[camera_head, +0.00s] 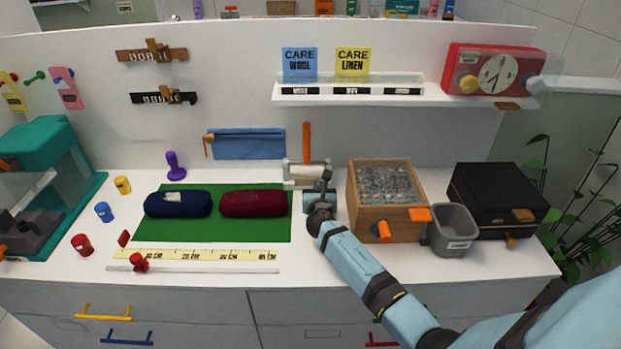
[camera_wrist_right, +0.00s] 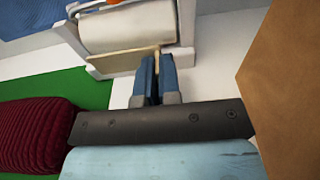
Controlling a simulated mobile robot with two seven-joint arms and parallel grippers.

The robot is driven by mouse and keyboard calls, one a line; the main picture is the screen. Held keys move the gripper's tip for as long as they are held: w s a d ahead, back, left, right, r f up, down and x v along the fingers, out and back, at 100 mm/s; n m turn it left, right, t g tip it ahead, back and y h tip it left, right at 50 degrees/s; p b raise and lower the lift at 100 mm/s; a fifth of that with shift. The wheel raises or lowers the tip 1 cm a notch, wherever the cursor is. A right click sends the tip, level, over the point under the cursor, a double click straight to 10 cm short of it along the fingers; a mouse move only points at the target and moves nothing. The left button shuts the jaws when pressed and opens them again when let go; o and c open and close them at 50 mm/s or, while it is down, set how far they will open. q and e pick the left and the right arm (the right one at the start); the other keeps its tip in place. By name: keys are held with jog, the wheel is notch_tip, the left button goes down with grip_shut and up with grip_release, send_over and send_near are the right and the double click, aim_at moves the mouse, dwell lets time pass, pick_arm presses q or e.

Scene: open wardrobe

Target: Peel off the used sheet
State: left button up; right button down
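The lint roller (camera_head: 305,172) rests in a white cradle on the counter, its orange handle (camera_head: 306,138) pointing up. In the right wrist view, its pale cylinder (camera_wrist_right: 128,30) lies across the top, with a beige flap of the used sheet (camera_wrist_right: 118,63) below it. My right gripper (camera_head: 324,184) is at the roller's right front. Its blue fingers (camera_wrist_right: 157,72) are close together in the right wrist view, with a thin beige edge of the flap between their tips. My left gripper is not in view.
A grey bin (camera_head: 453,232) stands right of the wooden box (camera_head: 388,203), beside a black box (camera_head: 496,200). Left of the roller, a green mat (camera_head: 215,228) holds a navy roll (camera_head: 178,204) and a dark red roll (camera_head: 253,204). A shelf (camera_head: 346,98) hangs above.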

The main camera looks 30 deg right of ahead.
jog(key=shift+s+a, duration=0.15)
jog(key=shift+s, duration=0.05)
dwell(0.4)
jog(key=shift+f+p+v, duration=0.2)
jog(key=shift+p+v, duration=0.1)
jog(key=shift+v, duration=0.5)
jog(key=shift+f+p+v, duration=0.15)
jog(key=shift+p+v, duration=0.1)
jog(key=shift+v, duration=0.55)
jog(key=shift+f+p+v, duration=0.2)
jog(key=shift+p+v, duration=0.1)
jog(key=shift+v, duration=0.5)
